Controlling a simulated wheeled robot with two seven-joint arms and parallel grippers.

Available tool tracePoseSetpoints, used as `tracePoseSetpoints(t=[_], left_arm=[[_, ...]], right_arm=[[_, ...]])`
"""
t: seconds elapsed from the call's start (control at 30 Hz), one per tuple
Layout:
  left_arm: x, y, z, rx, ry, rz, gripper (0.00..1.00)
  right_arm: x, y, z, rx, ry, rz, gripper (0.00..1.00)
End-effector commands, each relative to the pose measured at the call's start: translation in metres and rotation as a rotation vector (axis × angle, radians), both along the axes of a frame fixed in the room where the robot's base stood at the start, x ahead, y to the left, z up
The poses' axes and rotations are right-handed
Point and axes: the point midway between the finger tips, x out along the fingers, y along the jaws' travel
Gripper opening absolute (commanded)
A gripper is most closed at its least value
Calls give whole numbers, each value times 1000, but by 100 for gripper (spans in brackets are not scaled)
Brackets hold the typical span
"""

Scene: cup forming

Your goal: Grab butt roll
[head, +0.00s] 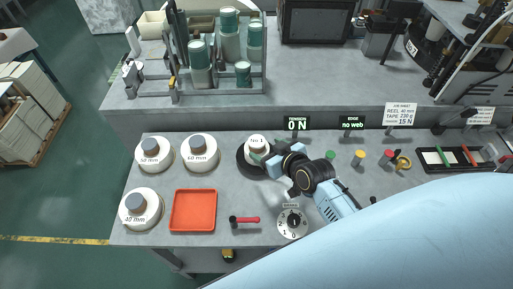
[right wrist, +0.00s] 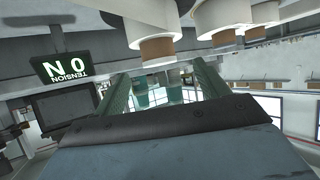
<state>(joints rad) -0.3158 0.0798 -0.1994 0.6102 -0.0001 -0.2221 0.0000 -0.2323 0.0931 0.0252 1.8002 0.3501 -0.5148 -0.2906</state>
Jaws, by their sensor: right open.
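A small white roll marked "No.1" (head: 256,142) sits on a round black plate (head: 243,163) in the middle of the table. It looks like the butt roll. My right gripper (head: 268,156) is at the right side of this roll, low over the plate, and looks open. The head view does not show whether a finger touches the roll. In the right wrist view the two green fingers (right wrist: 162,88) stand apart, with only distant background seen between them. My left gripper is not in view.
White rolls marked 50 mm (head: 153,163), 60 mm (head: 200,163) and 40 mm (head: 148,220) stand at the left. An orange tray (head: 193,192), a red-handled tool (head: 246,220) and a dial (head: 292,223) lie nearer. Colored buttons (head: 358,158) and a black tray (head: 432,168) are at the right.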

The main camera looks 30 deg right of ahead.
Motion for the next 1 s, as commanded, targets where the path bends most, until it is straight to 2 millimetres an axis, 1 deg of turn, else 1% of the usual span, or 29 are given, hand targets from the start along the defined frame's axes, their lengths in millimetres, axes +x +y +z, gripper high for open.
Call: tracePoseSetpoints(t=[0.03,0.13,0.27,0.33,0.4,0.53,0.67,0.97,1.0], left_arm=[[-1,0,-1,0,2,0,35],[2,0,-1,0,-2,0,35],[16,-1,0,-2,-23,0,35],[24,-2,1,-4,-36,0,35],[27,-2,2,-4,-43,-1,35],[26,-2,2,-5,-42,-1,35],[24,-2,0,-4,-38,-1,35],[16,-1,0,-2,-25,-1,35],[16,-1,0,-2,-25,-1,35]], right_arm=[[6,1,-3,1,0,0,74],[12,2,-7,1,1,0,74],[17,3,-9,2,1,0,74],[23,3,-12,2,0,0,74],[32,4,-15,2,1,0,74],[47,5,-23,1,0,0,74],[57,6,-30,1,2,0,74],[60,7,-32,0,2,1,74],[60,7,-32,0,2,1,70]])
